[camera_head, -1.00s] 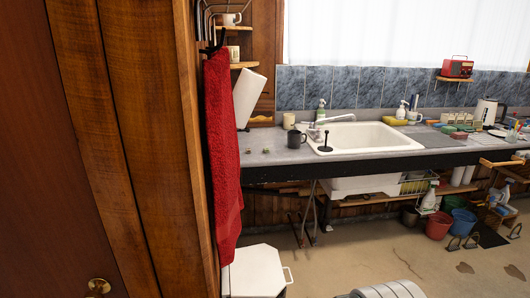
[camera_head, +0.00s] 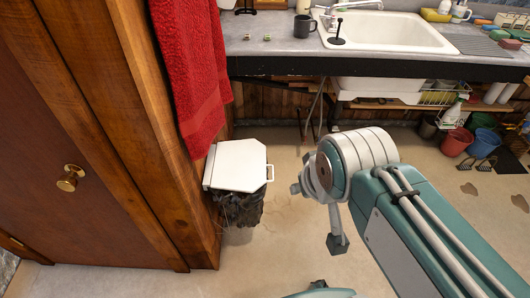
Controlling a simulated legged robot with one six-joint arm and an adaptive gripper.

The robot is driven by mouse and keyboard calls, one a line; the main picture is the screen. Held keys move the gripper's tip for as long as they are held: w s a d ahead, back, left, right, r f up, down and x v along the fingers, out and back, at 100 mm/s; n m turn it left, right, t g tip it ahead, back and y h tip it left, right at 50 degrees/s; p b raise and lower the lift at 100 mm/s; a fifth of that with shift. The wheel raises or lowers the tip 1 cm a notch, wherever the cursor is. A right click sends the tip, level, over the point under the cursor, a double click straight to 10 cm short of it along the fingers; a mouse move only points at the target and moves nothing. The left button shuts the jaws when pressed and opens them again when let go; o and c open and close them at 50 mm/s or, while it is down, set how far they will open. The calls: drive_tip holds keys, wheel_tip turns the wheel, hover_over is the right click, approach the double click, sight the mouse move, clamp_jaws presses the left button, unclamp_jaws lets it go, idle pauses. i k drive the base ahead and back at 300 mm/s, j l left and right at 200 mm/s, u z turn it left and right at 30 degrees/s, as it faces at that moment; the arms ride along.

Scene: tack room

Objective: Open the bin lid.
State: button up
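The bin (camera_head: 240,208) stands on the floor at the left of centre, beside the wooden post. Its white lid (camera_head: 236,165) lies flat and closed on top, with a dark bag hanging out below it. A small white handle (camera_head: 270,173) sticks out from the lid's right edge. My gripper (camera_head: 335,228) is right of the bin and apart from it. Only small grey parts of it show past the pale rounded wrist, and the rest is hidden, so I cannot tell whether it is open or shut.
A red towel (camera_head: 190,70) hangs just above the lid's left side. The wooden door (camera_head: 75,150) and post are at the left. The counter with the white sink (camera_head: 385,35) runs above and behind. Buckets (camera_head: 456,141) stand at the right. The floor around the bin's front is clear.

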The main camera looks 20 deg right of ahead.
sight(240, 166)
drive_tip(key=i+l+u, duration=0.1)
drive_tip(key=l+u, duration=0.15)
drive_tip(key=l, duration=0.3)
drive_tip(key=i+l+u, duration=0.1)
drive_tip(key=l+u, duration=0.2)
drive_tip(key=l, duration=0.3)
drive_tip(key=i+l+u, duration=0.2)
drive_tip(key=k, duration=0.1)
